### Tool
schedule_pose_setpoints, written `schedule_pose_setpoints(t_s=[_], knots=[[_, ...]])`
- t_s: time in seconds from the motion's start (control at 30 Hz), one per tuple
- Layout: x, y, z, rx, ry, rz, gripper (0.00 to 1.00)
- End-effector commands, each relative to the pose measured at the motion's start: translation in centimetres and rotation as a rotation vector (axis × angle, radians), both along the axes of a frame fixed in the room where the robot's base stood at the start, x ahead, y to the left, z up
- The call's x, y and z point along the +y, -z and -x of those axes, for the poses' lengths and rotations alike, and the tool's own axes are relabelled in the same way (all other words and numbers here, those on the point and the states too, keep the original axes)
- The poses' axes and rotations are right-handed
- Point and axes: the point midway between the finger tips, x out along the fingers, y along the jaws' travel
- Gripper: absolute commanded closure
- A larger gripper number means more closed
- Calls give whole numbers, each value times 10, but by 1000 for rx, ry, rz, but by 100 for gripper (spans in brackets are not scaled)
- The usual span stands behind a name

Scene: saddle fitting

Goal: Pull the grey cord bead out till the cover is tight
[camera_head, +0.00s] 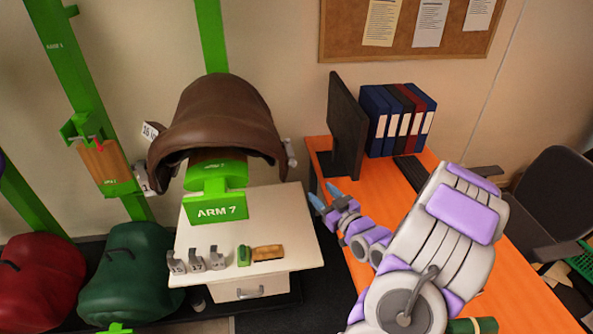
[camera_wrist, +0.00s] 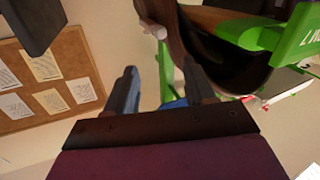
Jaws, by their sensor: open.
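The brown saddle-shaped cover (camera_head: 215,115) sits draped over the green bracket marked ARM 7 (camera_head: 216,208). A small pale grey piece (camera_head: 291,152), perhaps the cord bead, is at the cover's right edge. In the wrist view, a pale knob (camera_wrist: 152,28) beside the dark brown cover (camera_wrist: 205,45) looks like the same piece. No cord can be made out. My gripper (camera_head: 327,197) is open and empty, to the right of the cover and lower in the picture than the pale piece. In the wrist view its two fingers (camera_wrist: 160,75) are apart, with the knob beyond them.
A white cabinet (camera_head: 270,205) below holds several grey numbered hooks (camera_head: 197,261), a green block (camera_head: 244,256) and a brush (camera_head: 268,253). An orange desk (camera_head: 400,190) with a monitor (camera_head: 347,125) and binders (camera_head: 395,120) is right. Red and green saddle forms (camera_head: 135,275) are left.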

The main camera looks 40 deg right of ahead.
Motion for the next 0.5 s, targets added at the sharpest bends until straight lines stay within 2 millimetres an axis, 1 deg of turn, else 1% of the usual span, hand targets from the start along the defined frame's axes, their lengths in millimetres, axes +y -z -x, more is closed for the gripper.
schedule_pose_setpoints(t_s=[0.03, 0.1, 0.5], knots=[[1, 4, -9, -2, -6, 5, 46], [-2, 1, -20, -4, -5, 1, 46], [-13, 1, -79, 1, -5, 0, 46]])
